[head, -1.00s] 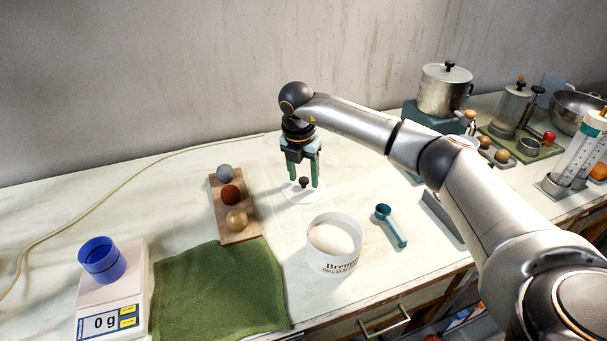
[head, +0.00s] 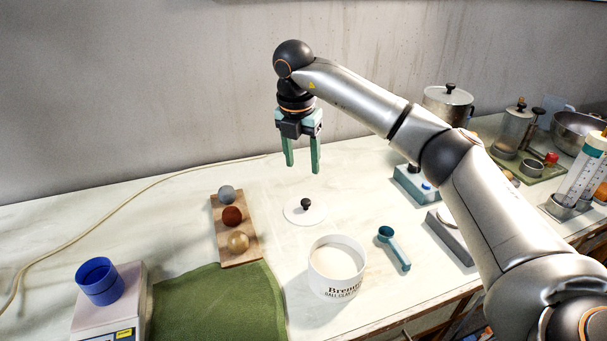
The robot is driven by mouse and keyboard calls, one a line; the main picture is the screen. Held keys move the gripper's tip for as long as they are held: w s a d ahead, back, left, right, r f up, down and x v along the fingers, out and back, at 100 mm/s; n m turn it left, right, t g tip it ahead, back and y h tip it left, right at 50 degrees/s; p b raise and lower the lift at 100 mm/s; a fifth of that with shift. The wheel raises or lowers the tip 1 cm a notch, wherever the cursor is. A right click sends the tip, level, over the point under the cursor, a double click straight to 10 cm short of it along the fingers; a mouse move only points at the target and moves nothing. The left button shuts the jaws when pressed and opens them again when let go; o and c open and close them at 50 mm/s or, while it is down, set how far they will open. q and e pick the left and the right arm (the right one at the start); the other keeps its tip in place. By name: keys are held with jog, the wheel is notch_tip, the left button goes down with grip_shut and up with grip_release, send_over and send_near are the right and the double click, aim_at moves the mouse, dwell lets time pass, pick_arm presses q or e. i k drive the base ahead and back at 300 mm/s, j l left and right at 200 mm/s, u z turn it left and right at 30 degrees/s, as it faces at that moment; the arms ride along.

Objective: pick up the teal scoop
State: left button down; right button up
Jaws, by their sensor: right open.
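The teal scoop (head: 394,248) lies on the pale worktop, just right of the white tub (head: 336,268), with its round bowl at the back and its handle toward the front edge. My right gripper (head: 302,169) is open and empty, fingers pointing down, raised above the worktop behind the tub and to the left of the scoop. A white lid (head: 304,212) with a dark knob lies flat on the worktop below the gripper. The tub is open and holds pale powder. My left gripper is not in view.
A green cloth (head: 215,305) and a scale (head: 108,312) bearing a blue cup (head: 99,282) are at front left. Grey equipment (head: 452,236) stands right of the scoop, partly behind my arm.

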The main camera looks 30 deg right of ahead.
aim_at(386, 234)
jog(key=k, duration=1)
